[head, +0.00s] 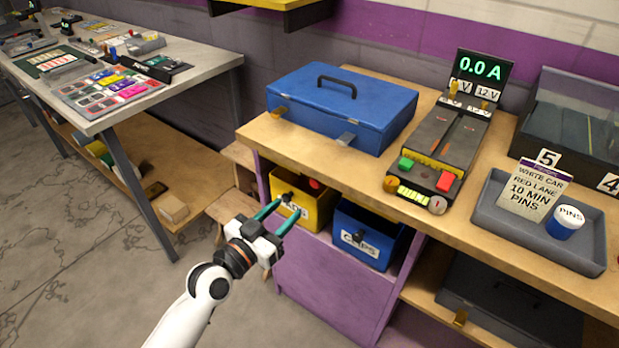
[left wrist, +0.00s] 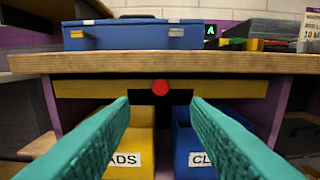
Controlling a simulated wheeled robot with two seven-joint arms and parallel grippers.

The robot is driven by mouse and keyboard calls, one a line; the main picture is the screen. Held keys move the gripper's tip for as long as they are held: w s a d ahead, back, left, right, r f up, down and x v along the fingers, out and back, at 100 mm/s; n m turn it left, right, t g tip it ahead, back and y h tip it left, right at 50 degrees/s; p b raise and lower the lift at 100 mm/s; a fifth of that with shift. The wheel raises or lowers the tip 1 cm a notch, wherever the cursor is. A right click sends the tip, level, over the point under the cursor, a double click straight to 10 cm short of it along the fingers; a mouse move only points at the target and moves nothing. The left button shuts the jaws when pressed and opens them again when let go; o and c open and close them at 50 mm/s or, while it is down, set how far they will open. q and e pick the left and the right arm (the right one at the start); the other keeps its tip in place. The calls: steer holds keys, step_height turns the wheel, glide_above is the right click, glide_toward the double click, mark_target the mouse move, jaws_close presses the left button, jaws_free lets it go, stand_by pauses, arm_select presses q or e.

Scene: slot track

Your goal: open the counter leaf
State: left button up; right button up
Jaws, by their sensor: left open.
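The wooden counter (head: 347,165) has a purple cabinet below it. In the left wrist view a yellow strip (left wrist: 85,89) runs under the counter edge (left wrist: 160,64), with a round red knob or button (left wrist: 160,87) at its middle. The red piece (head: 314,184) also shows in the head view, above the yellow bin. I cannot tell for sure which part is the leaf. My left gripper (head: 287,209) is open and empty in front of the cabinet, its teal fingertips (left wrist: 160,101) apart, with the red piece ahead between and slightly above them. My right gripper is out of view.
A yellow bin (head: 298,208) and a blue bin (head: 366,240) sit under the counter. A blue toolbox (head: 345,112), a power unit (head: 440,150) and a grey tray (head: 490,235) stand on top. A grey table (head: 95,120) is at left; the floor before the cabinet is clear.

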mark_target(314, 184)
arm_select(q)
steer(key=x, duration=1)
steer(key=shift+w+d, duration=0.2)
steer(key=shift+w, duration=0.05)
jaws_close()
